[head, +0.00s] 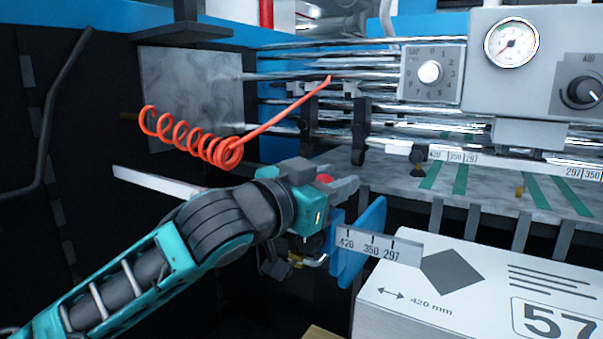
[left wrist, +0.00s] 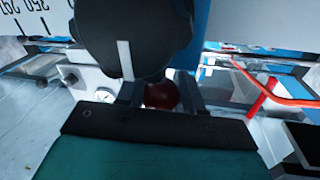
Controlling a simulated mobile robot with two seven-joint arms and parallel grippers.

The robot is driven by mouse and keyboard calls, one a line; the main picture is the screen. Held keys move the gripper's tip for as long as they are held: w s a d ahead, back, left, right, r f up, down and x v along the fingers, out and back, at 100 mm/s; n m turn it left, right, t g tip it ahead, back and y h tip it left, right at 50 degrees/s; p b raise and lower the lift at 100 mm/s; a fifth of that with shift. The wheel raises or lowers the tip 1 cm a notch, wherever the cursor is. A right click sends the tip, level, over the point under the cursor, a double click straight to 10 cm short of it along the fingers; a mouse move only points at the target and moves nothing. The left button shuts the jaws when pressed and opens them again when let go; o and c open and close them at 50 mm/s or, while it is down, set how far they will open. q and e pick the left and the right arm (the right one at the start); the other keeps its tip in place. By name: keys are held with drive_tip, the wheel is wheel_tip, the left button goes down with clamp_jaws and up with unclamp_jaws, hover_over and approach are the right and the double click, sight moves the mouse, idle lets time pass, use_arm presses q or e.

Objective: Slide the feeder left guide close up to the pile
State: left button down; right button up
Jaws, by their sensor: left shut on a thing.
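The left guide (head: 368,238) is an upright blue plate just left of the pile (head: 470,290), a white-topped stack marked 420 mm and 57. A narrow dark gap shows between plate and pile. A scale strip (head: 380,249) marked 420, 350, 297 crosses from the plate towards the pile. My left gripper (head: 343,186) is at the plate's upper left, shut on a red knob (head: 323,178). In the left wrist view the knob (left wrist: 161,95) sits dark red between the fingers, with the blue plate (left wrist: 215,45) behind. The fingers partly hide the knob. My right gripper is out of view.
A coiled orange hose (head: 190,140) hangs above my left arm. Steel rollers and a marbled table (head: 400,180) lie behind the guide. A control box with a dial (head: 430,72) and a gauge (head: 512,43) is at upper right. A dark side panel stands left.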

use_arm(q)
drive_tip(key=shift+s+d, duration=0.55)
drive_tip(key=shift+d, duration=0.25)
drive_tip(key=c, duration=0.8)
unclamp_jaws()
drive_tip(key=shift+w, duration=0.1)
drive_tip(key=shift+o, duration=0.2)
drive_tip(key=shift+a, duration=0.1)
drive_tip(key=v, duration=1.3)
